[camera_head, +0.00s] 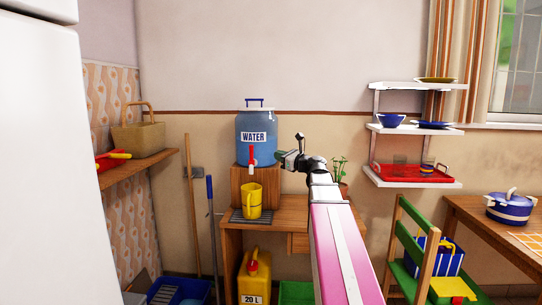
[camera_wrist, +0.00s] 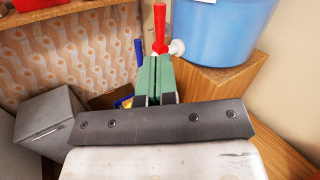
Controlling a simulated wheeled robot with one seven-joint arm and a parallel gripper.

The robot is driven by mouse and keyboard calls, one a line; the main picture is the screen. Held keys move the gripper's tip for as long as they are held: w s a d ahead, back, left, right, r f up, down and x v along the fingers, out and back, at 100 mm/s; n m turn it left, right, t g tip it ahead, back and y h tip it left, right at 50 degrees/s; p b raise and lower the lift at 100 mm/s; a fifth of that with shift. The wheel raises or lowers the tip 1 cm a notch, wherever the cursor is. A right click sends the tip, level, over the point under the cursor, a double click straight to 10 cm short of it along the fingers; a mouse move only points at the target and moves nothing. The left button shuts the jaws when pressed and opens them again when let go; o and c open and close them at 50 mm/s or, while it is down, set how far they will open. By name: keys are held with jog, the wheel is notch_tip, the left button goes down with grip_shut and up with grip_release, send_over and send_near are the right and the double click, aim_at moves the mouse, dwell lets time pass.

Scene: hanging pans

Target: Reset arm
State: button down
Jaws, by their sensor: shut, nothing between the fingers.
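My gripper (camera_head: 281,157) is at the end of my pink and white arm, which reaches forward and up from the bottom of the head view. In the wrist view my gripper (camera_wrist: 154,72) has its two green fingers together with nothing between them. In the head view it is in front of and just right of the blue water dispenser (camera_head: 257,150). The dispenser's red tap (camera_head: 252,156) is left of the fingers. In the wrist view the red tap (camera_wrist: 160,25) shows just beyond the fingertips; I cannot tell whether they touch.
The dispenser stands on a wooden block (camera_head: 243,180) on a small table (camera_head: 285,214). A yellow mug (camera_head: 252,202) is below the tap. A plant (camera_head: 339,168) is right of my arm. White wall shelves (camera_head: 398,129) and a green chair (camera_head: 410,240) are at right. A white cabinet stands close at left.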

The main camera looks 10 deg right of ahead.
jog(key=s+a+f+n+g+h, duration=0.1)
jog(key=s+a+f+n+g, duration=0.25)
jog(key=f, duration=0.55)
jog(key=s+a+f+n+g+h, duration=0.2)
jog(key=f+n, duration=0.3)
jog(key=f, duration=0.5)
jog(key=s+a+f+n+g+h, duration=0.1)
jog(key=s+a+f+n+g, duration=0.25)
jog(key=f, duration=0.55)
jog(key=s+f+n+g+h, duration=0.3)
jog(key=s+f+n, duration=0.4)
jog(key=f, duration=0.3)
jog(key=s+d+f+n+g+h, duration=0.1)
jog(key=s+f+n+g+h, duration=0.2)
jog(key=s+f+n+h, duration=0.2)
jog(key=s+f+n, duration=0.2)
jog(key=s+f, duration=0.2)
jog(key=f, duration=0.1)
jog(key=shift+f, duration=0.4)
